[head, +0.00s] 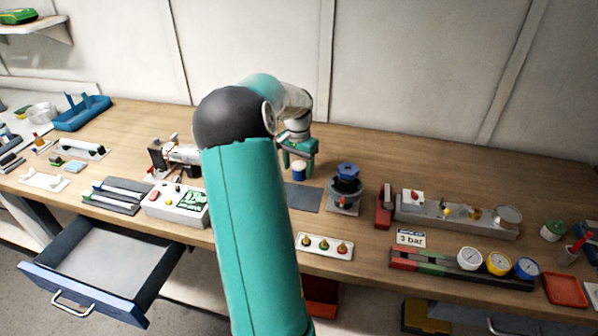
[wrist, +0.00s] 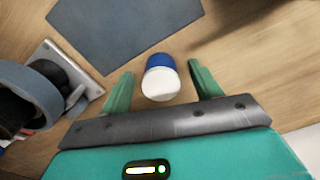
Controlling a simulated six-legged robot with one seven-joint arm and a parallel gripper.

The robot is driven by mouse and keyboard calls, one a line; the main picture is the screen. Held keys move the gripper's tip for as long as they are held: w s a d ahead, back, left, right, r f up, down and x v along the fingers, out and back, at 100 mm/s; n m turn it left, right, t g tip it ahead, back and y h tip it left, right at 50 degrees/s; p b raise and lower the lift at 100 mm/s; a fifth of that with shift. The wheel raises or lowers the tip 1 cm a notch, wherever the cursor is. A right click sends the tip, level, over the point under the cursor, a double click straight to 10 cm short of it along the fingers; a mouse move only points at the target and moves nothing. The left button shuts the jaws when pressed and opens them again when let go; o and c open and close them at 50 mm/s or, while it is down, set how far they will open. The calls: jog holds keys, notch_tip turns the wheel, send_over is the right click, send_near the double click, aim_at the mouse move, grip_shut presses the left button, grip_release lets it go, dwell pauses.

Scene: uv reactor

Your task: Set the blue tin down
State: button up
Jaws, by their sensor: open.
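The blue tin (wrist: 158,62) has a blue part and a white end in the wrist view. It also shows in the head view (head: 299,172), low at the bench just behind the grey mat. It appears to stand on the wooden top, though its base contact is not clear. My gripper (wrist: 163,85) is open, with one green finger on each side of the tin and a visible gap to both. In the head view my gripper (head: 299,158) is over the tin, partly hidden by my arm.
A dark grey mat (head: 303,198) lies in front of the tin. A round device with a blue top (head: 345,190) stands close to the right. A white control box (head: 176,204) is to the left. An open drawer (head: 100,265) juts out at the front left.

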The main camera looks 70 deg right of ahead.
jog(key=shift+f, duration=0.65)
jog(key=c, duration=1.2)
jog(key=shift+o, duration=0.2)
jog(key=shift+r, duration=0.1)
jog(key=shift+r, duration=0.6)
jog(key=s+a+r, duration=0.6)
jog(key=a+r, duration=0.5)
jog(key=a, duration=0.1)
jog(key=shift+a+r, duration=0.35)
jog(key=shift+a, duration=0.05)
